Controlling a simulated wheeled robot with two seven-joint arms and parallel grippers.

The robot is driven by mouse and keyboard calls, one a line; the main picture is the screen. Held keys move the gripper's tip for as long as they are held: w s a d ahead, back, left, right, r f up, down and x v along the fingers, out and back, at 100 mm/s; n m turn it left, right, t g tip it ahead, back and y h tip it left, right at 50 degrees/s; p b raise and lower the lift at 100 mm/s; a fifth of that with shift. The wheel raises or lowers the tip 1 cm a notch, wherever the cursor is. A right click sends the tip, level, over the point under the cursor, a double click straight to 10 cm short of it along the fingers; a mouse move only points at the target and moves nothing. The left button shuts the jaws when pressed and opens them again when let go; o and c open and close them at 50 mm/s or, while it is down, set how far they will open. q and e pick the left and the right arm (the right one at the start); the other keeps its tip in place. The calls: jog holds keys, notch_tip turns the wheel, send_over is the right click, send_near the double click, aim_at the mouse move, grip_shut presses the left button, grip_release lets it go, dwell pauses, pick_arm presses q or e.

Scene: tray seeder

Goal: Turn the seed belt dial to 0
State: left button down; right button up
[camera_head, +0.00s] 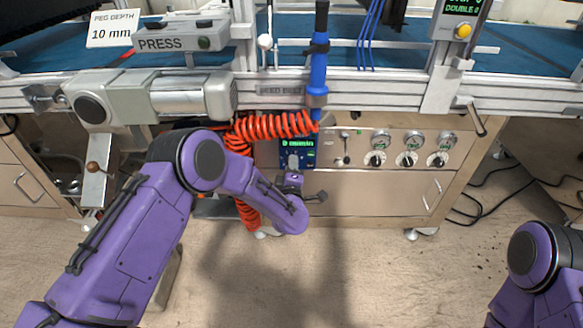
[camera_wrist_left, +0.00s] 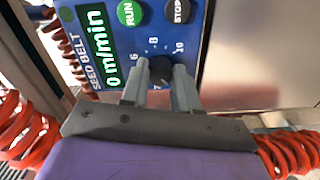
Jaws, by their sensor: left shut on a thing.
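The blue seed belt panel (camera_head: 311,155) hangs under the machine's front rail in the head view. In the left wrist view the panel (camera_wrist_left: 225,75) fills the upper middle, with a green display (camera_wrist_left: 112,45) reading 0 m/min. The black dial (camera_wrist_left: 160,68) sits among scale numbers, of which 6, 8 and 10 show. My left gripper (camera_wrist_left: 160,77) is shut on the dial, one grey finger on each side. The fingers hide part of the scale, and I cannot read the dial's pointer. The left gripper (camera_head: 293,163) covers the dial in the head view. My right gripper is out of view.
A coiled orange hose (camera_head: 272,126) hangs close beside my left forearm and the panel. Green RUN (camera_wrist_left: 129,12) and dark STOP (camera_wrist_left: 178,9) buttons sit near the dial. Several gauges and knobs (camera_head: 408,158) line the cabinet to the right. The floor in front is clear.

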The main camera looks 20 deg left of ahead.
pick_arm(q)
jog(key=shift+n, duration=0.5)
jog(key=c, duration=0.8)
grip_release()
jog(key=shift+c, duration=0.2)
jog(key=p+v, duration=0.2)
jog(key=v, duration=0.8)
jog(key=shift+s, duration=0.3)
jog(key=shift+d, duration=0.1)
